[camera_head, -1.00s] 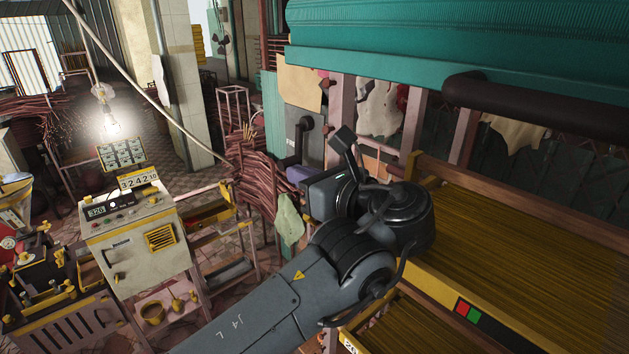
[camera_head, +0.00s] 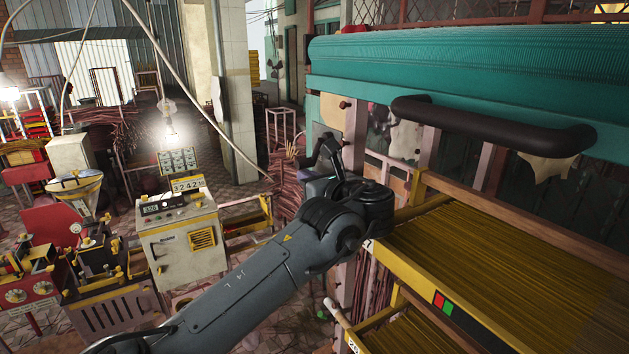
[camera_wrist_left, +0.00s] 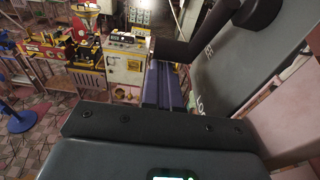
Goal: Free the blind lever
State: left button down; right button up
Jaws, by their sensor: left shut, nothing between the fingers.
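The blind lever (camera_wrist_left: 215,24) is a dark bent bar on a light grey panel (camera_wrist_left: 212,95) with partly hidden lettering. In the left wrist view it runs from a round hub at upper right down to a handle end. My left gripper (camera_wrist_left: 166,68) is shut and empty. Its purple-blue fingers lie side by side, their tips at the handle end in the picture; I cannot tell whether they touch it. In the head view my wrist hides most of the lever and the fingers. The teal ribbed blind (camera_head: 450,70) spans the upper right. My right gripper is not in view.
A thick dark bar (camera_head: 490,125) fronts the blind. Below are yellow-framed trays of incense sticks (camera_head: 490,245), close right of my left arm. A cream control box (camera_head: 180,250) and other machines stand to the left. Tiled floor lies between.

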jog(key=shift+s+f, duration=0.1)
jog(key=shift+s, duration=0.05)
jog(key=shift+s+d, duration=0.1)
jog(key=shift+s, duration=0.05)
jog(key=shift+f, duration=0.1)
